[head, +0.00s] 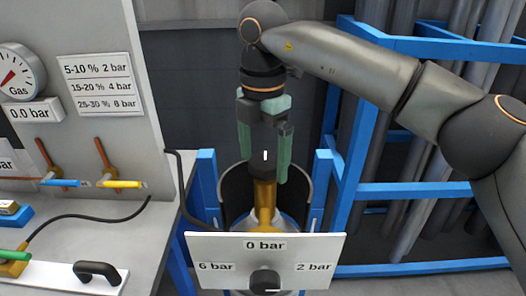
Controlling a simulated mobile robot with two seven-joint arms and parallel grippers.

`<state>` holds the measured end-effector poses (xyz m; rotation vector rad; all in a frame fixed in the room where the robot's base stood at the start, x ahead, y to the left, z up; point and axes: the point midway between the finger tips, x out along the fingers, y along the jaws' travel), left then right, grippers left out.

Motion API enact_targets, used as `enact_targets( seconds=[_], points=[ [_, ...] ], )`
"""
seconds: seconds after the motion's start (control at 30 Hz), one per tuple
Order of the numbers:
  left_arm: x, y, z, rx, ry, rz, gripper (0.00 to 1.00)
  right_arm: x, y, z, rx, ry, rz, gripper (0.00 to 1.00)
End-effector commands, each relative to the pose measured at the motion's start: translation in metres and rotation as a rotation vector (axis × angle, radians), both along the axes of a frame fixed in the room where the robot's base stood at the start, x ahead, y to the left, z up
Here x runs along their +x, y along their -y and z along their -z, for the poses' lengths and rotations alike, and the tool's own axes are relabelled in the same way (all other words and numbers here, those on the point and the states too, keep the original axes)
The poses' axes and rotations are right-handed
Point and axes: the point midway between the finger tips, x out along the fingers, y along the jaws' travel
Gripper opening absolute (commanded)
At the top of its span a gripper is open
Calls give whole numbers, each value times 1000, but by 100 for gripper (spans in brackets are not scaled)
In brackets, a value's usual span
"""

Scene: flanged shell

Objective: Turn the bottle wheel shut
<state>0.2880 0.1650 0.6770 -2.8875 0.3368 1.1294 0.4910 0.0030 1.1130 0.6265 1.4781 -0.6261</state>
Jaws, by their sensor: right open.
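The bottle wheel (264,171) is a dark knob with a white mark. It sits on top of the brass valve (264,206) of the gas bottle, which stands in a dark round holder. My right gripper (265,150) points down from above, its green fingers apart on the left and right of the wheel. Whether the fingers touch the wheel I cannot tell. My left gripper is not in view.
A white plate (215,246) marked 0, 2 and 6 bar, with a black knob (265,281), stands in front of the valve. Blue frame posts (208,185) flank the bottle. At left is a bench with a gauge panel (100,30) and coloured-handled valves.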

Motion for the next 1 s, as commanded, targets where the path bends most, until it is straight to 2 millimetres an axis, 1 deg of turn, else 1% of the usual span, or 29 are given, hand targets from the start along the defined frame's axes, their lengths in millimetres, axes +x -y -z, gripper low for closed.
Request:
enact_targets(
  seconds=[0.07,0.17,0.27,0.5,0.63,0.8,1.0],
  points=[
    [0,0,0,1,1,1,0,0,0,-3,1,1,0,100],
    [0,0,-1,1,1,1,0,0,0,-14,1,3,1,100],
    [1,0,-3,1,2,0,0,0,-1,-33,2,4,0,100],
    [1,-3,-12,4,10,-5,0,0,-1,-88,1,2,2,100],
    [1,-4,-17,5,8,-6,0,0,-1,-109,1,1,1,100],
    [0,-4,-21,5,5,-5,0,0,0,-123,1,0,1,100],
    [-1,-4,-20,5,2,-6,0,0,0,-126,0,0,0,100]
  ],
)
